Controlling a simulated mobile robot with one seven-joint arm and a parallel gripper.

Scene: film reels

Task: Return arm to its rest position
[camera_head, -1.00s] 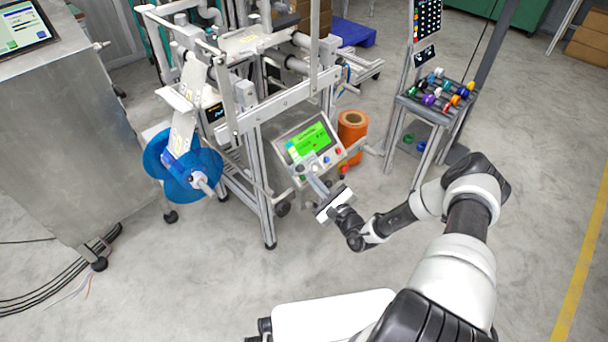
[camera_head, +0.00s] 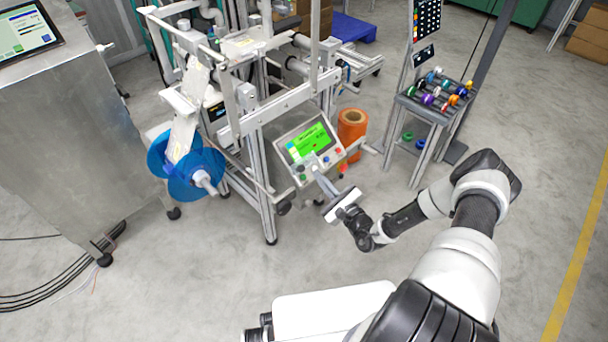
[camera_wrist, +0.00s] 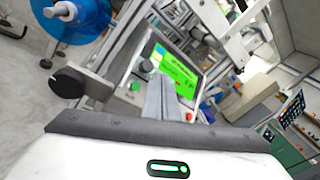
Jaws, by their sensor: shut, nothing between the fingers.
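My gripper (camera_head: 322,180) is at the end of my white and black arm, in front of the machine's control panel (camera_head: 308,146). Its fingers are together and hold nothing. In the wrist view the grey fingers (camera_wrist: 163,98) point at the panel's green screen (camera_wrist: 174,72); whether they touch the panel cannot be told. My arm reaches forward from the lower right of the head view, bent at the elbow.
The machine frame (camera_head: 262,120) carries a blue reel (camera_head: 207,172). An orange roll (camera_head: 352,124) stands behind the panel. A rack of coloured spools (camera_head: 436,95) stands at the right. A steel cabinet (camera_head: 70,130) is at the left. The floor around my arm is clear.

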